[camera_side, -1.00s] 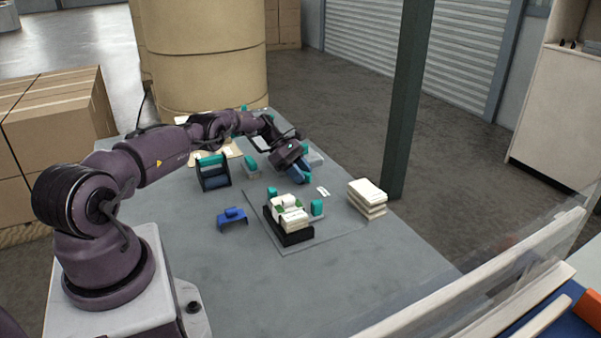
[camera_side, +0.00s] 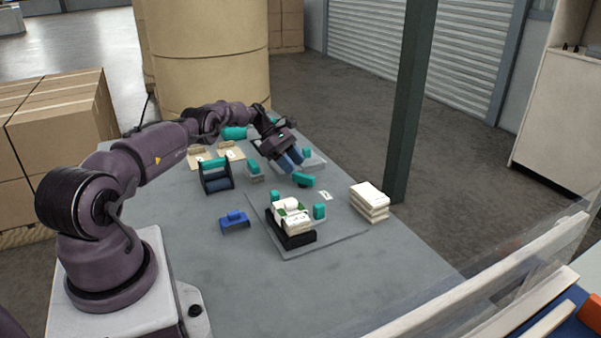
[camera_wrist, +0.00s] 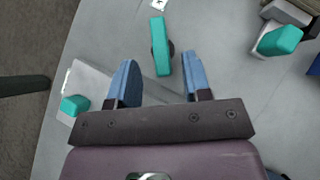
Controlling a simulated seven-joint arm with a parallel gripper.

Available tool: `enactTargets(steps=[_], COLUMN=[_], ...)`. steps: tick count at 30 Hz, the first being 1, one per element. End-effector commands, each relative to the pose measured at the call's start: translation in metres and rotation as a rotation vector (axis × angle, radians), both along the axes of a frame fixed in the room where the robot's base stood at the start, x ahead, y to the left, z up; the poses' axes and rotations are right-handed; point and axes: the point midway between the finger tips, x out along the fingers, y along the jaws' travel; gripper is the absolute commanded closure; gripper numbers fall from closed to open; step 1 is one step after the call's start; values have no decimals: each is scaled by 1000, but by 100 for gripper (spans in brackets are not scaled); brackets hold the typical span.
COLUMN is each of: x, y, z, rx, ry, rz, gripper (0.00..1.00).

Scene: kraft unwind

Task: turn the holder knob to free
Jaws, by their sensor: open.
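A teal bar-shaped knob (camera_side: 303,180) on a dark round base stands on the grey table, beside a small white label (camera_side: 326,195). The wrist view shows the knob (camera_wrist: 159,40) lying nearly up and down the picture, its near end between the fingertips in view. My gripper (camera_side: 292,159) is open, its blue fingers above and just left of the knob in the side view. In the wrist view my gripper (camera_wrist: 160,65) has a finger on either side, with gaps to the knob. Nothing is held. The label's writing is too small to read.
A black holder (camera_side: 290,238) with white and green parts stands nearer the camera, with teal blocks beside it. A teal-topped rack (camera_side: 215,183), a blue bracket (camera_side: 234,225) and a white stack (camera_side: 370,201) stand around. A green post (camera_side: 408,100) rises at the table's right.

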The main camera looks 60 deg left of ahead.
Motion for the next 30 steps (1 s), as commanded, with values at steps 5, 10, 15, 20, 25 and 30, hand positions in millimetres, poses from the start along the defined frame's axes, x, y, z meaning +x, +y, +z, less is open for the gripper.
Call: enactTargets(steps=[5, 10, 15, 20, 25, 30], x=[-9, -10, -10, -2, 3, -6], y=[12, 14, 14, 19, 12, -1], z=[15, 18, 18, 45, 88, 101], rx=[0, -2, -2, 28, 93, 345], ry=[1, 1, 1, -34, -13, 42], rz=[1, -1, -1, -4, -40, -191], gripper=[55, 55, 51, 14, 2, 2])
